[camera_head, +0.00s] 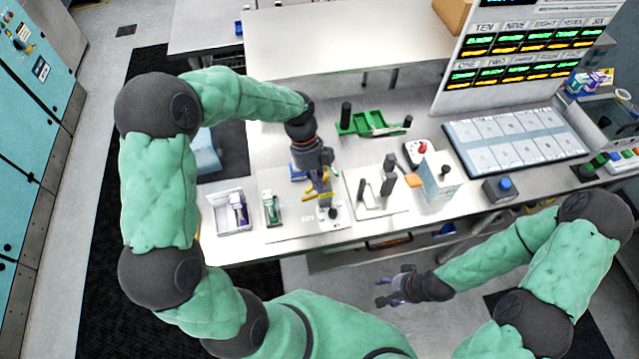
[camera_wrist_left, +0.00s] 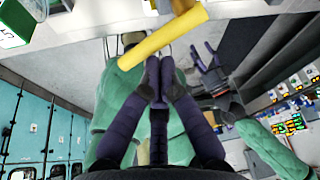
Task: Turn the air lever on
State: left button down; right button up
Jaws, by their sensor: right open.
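The air lever appears to be the yellow bar (camera_wrist_left: 163,38) in the left wrist view. It lies at a slant just past my left fingertips; whether they touch it I cannot tell. In the head view a yellow part (camera_head: 324,194) shows at a small fixture on the table, partly hidden by my left gripper (camera_head: 320,180). The left wrist view shows the left gripper (camera_wrist_left: 158,68) with its two fingers together and nothing visible between them. My right gripper (camera_head: 388,292) is open and empty in front of the table's front edge, away from the lever.
On the white table (camera_head: 290,100) stand a white tray (camera_head: 228,222) at left, a green fixture (camera_head: 365,122) behind, a white box (camera_head: 440,180), a red button (camera_head: 422,147) and a blue button (camera_head: 505,184) at right. A display board (camera_head: 520,60) stands at back right.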

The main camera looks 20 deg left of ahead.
pick_arm(q)
jog(key=shift+w+a+m, duration=0.1)
jog(key=shift+a+m, duration=0.25)
jog(key=shift+m, duration=0.55)
pick_arm(e)
jog(key=shift+f, duration=0.15)
pick_arm(q)
jog(key=shift+a, duration=0.3)
dwell(0.6)
jog(key=shift+d, duration=0.1)
dwell(0.4)
